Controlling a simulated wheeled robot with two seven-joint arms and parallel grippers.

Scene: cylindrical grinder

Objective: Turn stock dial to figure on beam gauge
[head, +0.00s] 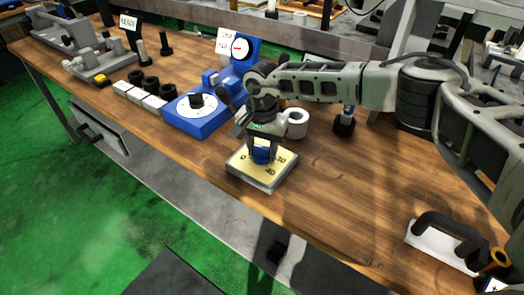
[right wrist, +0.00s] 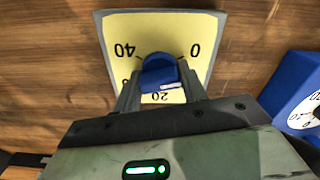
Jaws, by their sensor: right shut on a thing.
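A yellow dial plate (head: 250,176) in a grey frame sits near the table's front edge. Figures 0, 30 and 40 show on it. Its blue knob (head: 264,154) stands in the middle. My right gripper (head: 263,146) reaches down from above and is shut on the knob. In the right wrist view the knob (right wrist: 160,70) is between the two fingers (right wrist: 160,88). A white mark lies on the knob's lower side, close to the 20. The gripper hides part of the plate (right wrist: 158,22). A blue gauge with a round face (head: 240,47) stands further back; its reading is too small to tell. My left gripper is not in view.
A blue box with a white dial and black knob (head: 183,120) stands left of the plate. A white ring (head: 297,124) is close behind my gripper. White blocks (head: 137,97) and black cylinders are at left. A black handle (head: 450,234) is at right. The front middle is clear.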

